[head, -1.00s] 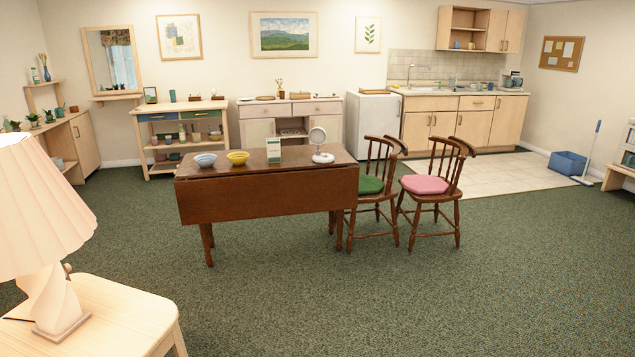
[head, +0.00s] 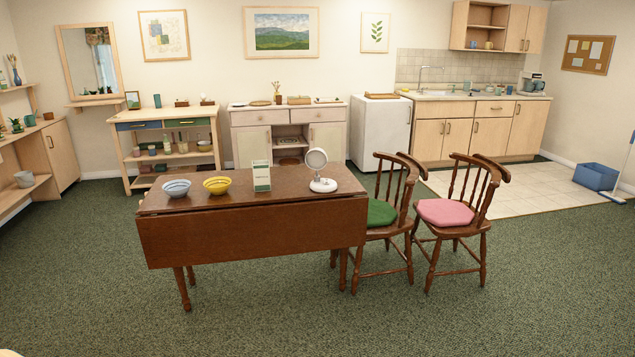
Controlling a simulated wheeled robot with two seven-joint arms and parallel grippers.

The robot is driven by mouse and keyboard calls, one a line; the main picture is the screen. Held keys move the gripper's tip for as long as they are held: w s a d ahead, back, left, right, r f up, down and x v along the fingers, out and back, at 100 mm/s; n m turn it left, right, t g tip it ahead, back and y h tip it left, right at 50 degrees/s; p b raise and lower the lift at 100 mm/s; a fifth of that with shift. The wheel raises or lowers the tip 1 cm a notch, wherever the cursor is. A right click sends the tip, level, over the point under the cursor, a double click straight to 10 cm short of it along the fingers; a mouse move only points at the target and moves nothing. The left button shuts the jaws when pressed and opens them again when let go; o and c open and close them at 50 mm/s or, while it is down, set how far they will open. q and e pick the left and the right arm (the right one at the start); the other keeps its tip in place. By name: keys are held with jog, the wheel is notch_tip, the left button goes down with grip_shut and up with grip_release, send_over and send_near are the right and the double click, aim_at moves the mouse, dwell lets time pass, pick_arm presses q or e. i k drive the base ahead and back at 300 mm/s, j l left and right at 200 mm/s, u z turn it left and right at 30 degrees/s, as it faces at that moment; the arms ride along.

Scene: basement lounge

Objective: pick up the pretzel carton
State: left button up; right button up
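A small upright carton (head: 261,176), white and green, stands on the brown drop-leaf table (head: 250,231) near the middle of the head view. It is likely the pretzel carton, but its print is too small to read. A yellow bowl (head: 217,186) stands to its left and a round white mirror-like object on a stand (head: 320,170) to its right. Neither of my grippers is in view.
A blue striped bowl (head: 177,188) sits on the table's left part. Two wooden chairs, one with a green cushion (head: 381,213) and one with a pink cushion (head: 444,212), stand at the table's right side. Carpet (head: 330,325) in front of the table is clear.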

aim_at(261, 169)
jog(key=i, duration=3.65)
jog(key=u, duration=0.55)
